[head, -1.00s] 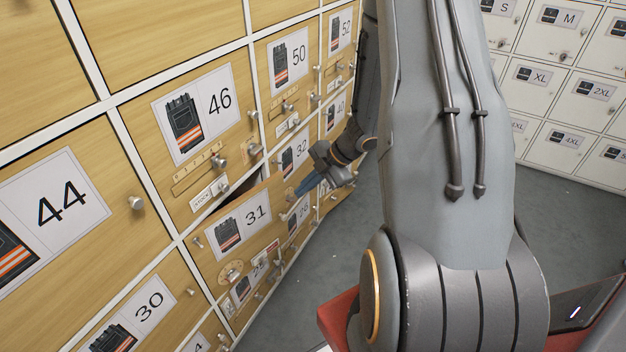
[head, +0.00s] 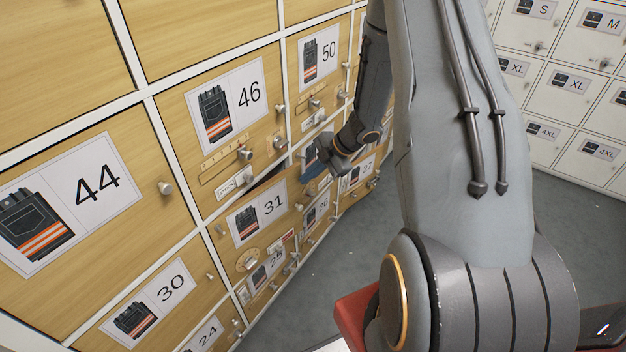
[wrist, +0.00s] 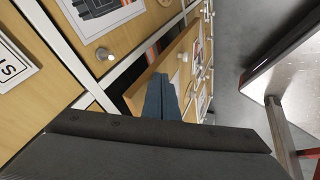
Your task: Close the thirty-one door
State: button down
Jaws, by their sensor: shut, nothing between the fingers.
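The thirty-one door (head: 262,215) is a light wood locker door with a white card showing a dark, orange-striped garment and the number 31. It stands ajar, with a dark gap along its top edge in the head view. In the wrist view the door (wrist: 178,55) is tilted out, and an orange-striped thing (wrist: 152,52) shows in the gap behind it. My gripper (head: 308,160) is at the far right end of the door. Its blue-grey fingers are shut and empty; they overlap the door in the wrist view (wrist: 160,95). I cannot tell whether they touch it.
Shut doors surround it: 46 (head: 230,110) above, 44 (head: 80,200) left, 30 (head: 150,305) below left, 50 (head: 318,60) above right. Knobs stick out from the fronts. White lockers (head: 570,90) stand at the right.

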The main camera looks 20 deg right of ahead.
jog(key=shift+w+a, duration=0.2)
jog(key=shift+w, duration=0.3)
jog(key=shift+w+a, duration=0.15)
jog(key=shift+w, duration=0.3)
